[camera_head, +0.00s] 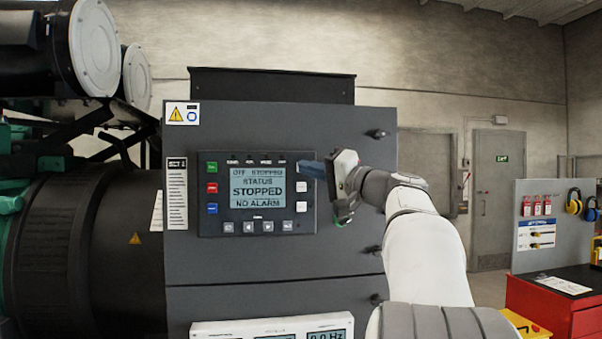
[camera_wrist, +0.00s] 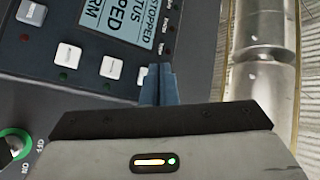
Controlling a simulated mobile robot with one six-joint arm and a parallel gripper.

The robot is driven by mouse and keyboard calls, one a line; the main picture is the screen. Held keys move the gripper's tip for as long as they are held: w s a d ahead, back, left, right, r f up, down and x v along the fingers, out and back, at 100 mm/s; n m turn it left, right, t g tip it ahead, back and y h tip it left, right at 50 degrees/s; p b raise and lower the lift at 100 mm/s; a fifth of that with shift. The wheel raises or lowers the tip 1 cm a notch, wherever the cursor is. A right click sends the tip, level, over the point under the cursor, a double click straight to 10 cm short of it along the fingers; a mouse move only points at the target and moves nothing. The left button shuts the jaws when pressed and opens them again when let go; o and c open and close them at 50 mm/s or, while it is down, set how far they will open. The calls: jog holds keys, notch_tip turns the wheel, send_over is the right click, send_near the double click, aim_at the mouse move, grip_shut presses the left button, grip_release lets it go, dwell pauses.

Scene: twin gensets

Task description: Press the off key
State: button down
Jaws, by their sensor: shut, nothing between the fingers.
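The control panel (camera_head: 243,220) is on a dark cabinet. Its screen (camera_head: 257,187) reads OFF, STOPPED and NO ALARM. Left of the screen are a green key (camera_head: 211,167), a red key (camera_head: 211,188) and a blue key (camera_head: 211,208); their labels are too small to read, so I cannot tell surely which is off. My gripper (camera_head: 304,168) is shut and empty, its blue-grey fingertips by the panel's upper right edge. I cannot tell whether they touch it. In the wrist view the fingertips (camera_wrist: 159,72) are beside a white key (camera_wrist: 111,67).
A green-ringed knob (camera_wrist: 14,146) is at the lower left of the wrist view. White meters (camera_head: 275,328) stand below the panel. Dark latches (camera_head: 376,134) stick out along the cabinet's right edge. A red tool cabinet (camera_head: 535,305) stands at the far right.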

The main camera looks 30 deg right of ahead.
jog(key=shift+s, duration=0.15)
jog(key=s+a+b, duration=0.2)
jog(key=s+b, duration=0.1)
jog(key=s, duration=0.2)
jog(key=shift+s+b, duration=0.3)
jog(key=shift+s, duration=0.05)
dwell(0.8)
